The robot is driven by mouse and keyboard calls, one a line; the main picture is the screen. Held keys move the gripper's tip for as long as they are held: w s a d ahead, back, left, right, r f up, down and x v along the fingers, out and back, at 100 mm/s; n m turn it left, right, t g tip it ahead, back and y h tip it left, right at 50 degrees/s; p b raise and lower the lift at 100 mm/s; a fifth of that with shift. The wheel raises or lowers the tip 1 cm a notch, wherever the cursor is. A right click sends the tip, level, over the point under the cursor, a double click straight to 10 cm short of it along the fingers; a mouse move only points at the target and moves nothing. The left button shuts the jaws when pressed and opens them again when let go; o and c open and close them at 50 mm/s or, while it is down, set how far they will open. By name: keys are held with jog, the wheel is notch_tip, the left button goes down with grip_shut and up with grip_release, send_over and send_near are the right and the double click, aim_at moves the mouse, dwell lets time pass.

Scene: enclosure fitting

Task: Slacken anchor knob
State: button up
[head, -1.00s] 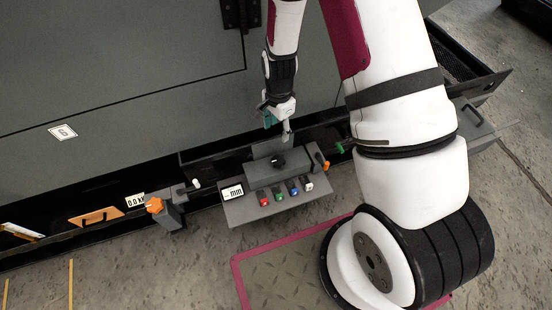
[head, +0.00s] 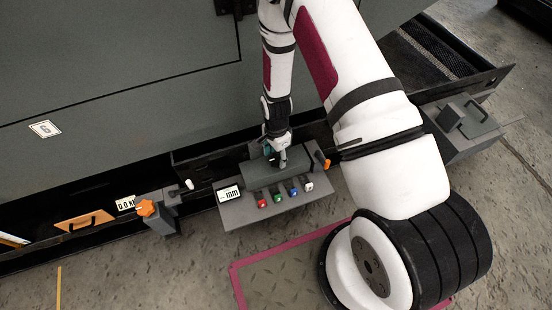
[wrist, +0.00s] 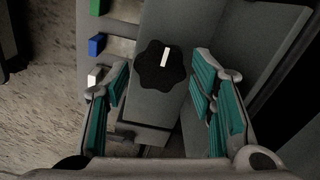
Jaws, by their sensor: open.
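A black lobed knob (wrist: 160,67) with a white pointer line sits on a grey block (wrist: 155,105) in the wrist view. I take it as the anchor knob. My gripper (wrist: 160,82) is open, with its teal-padded fingers on either side of the knob and visible gaps to both. I cannot tell how far the fingertips are above the block. In the head view my gripper (head: 277,158) is over the block (head: 262,176) at the back of the console and hides most of the knob.
The console carries red (head: 262,201), green (head: 278,195), blue (head: 294,190) and white (head: 308,185) buttons and a mm display (head: 229,194). Orange knobs stand left (head: 146,208) and right (head: 321,160). A large grey enclosure panel (head: 110,120) rises behind.

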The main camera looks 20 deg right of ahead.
jog(key=shift+f, duration=0.6)
jog(key=c, duration=0.9)
jog(key=shift+o, duration=0.2)
